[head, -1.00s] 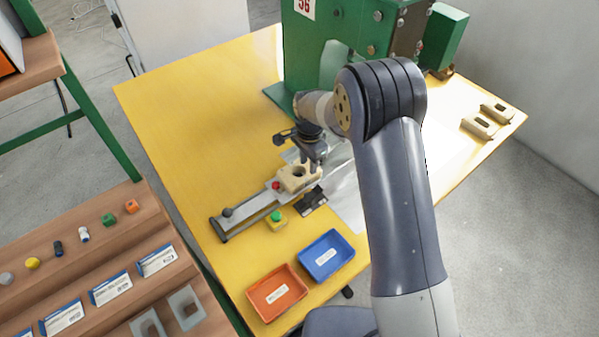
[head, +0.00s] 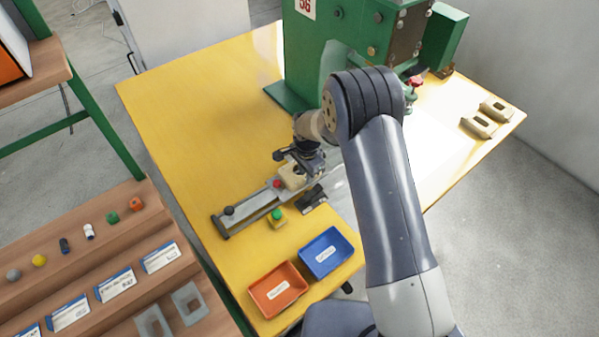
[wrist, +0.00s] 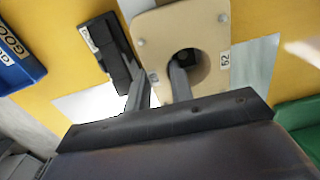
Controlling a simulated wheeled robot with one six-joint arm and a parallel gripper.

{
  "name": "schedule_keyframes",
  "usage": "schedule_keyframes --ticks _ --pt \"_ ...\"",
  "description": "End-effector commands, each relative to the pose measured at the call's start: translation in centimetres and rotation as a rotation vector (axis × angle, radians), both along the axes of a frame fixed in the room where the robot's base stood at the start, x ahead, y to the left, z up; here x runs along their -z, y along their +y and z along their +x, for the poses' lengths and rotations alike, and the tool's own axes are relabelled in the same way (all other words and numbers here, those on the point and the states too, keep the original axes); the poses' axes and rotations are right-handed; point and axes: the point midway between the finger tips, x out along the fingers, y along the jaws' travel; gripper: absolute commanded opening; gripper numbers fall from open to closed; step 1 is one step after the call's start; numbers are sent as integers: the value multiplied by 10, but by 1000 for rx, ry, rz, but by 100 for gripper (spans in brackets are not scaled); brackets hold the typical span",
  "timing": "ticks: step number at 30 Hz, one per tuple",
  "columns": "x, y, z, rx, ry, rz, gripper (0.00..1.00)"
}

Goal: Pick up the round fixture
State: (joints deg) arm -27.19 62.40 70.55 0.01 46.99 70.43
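The round fixture (wrist: 200,22) is a beige plate with a round hole, small screws and a "52" label in the wrist view. In the head view the fixture (head: 291,178) sits on the grey slide rail, partly hidden by my gripper (head: 309,168). In the wrist view my gripper (wrist: 160,75) reaches down over its near wall. One finger is at the plate's left outer edge and the other is in the round hole. The fingers stand apart with the wall between them; I cannot tell whether they touch it.
A black device (head: 312,198) stands right beside the fixture. The slide rail (head: 246,214), a green button box (head: 277,217), a blue tray (head: 341,264) and an orange tray (head: 297,308) are nearby. A green press (head: 309,60) stands behind. Two beige fixtures (head: 478,127) lie at right.

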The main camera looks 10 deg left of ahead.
Motion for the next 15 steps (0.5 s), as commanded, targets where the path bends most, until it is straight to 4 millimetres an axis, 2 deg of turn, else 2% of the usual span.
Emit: schedule_keyframes --ticks 5,15 --pt "0 -1 0 1 1 -1 0" --pt "-4 0 0 2 0 0 0"
